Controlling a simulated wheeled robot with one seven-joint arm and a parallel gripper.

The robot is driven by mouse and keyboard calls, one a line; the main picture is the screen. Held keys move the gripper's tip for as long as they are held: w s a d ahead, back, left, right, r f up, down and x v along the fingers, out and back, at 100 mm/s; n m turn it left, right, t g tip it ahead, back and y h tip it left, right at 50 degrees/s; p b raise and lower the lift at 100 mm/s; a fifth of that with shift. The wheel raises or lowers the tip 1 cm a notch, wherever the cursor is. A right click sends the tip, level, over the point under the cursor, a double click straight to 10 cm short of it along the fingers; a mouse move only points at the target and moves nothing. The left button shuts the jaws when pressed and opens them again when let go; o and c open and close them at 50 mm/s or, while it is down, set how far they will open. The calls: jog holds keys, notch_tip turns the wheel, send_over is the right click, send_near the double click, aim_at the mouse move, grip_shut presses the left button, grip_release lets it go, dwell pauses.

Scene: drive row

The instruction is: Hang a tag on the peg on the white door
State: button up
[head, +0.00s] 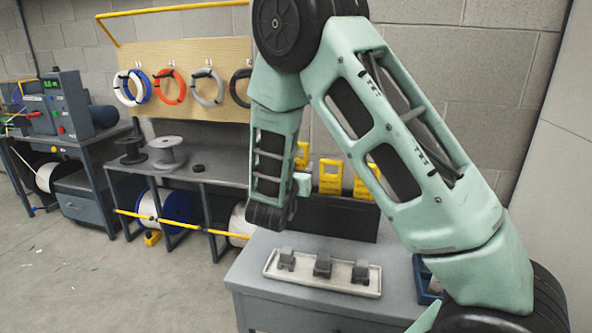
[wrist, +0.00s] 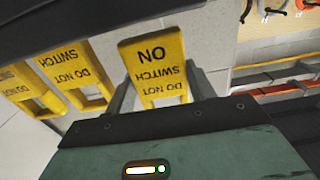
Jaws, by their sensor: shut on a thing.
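My gripper (wrist: 160,94) is shut on a yellow tag (wrist: 152,58) in the wrist view. The tag reads "DO NOT SWITCH ON" and shows upside down between the two grey fingers. Two more yellow tags, a nearer one (wrist: 78,76) and one at the left edge (wrist: 22,86), are beside it, apart from the gripper. In the head view yellow tags (head: 330,177) show behind my arm, which partly covers them. My gripper's fingers are hidden there. A plain pale surface (head: 562,170) stands at the right edge; I cannot tell whether it is the white door. No peg is visible.
A grey table (head: 255,277) holds a pale tray (head: 345,288) with three dark pieces, below my arm. A dark panel (head: 340,218) stands at its back. A workbench with spools (head: 167,152) and a board with coiled cables (head: 190,52) are to the left. The left floor is open.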

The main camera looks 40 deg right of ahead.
jog(key=shift+r, duration=0.35)
jog(key=r+p+v, duration=0.1)
jog(key=r+v, duration=0.1)
jog(key=v, duration=0.6)
jog(key=shift+p, duration=0.35)
jog(key=shift+s+f, duration=0.1)
dwell(0.5)
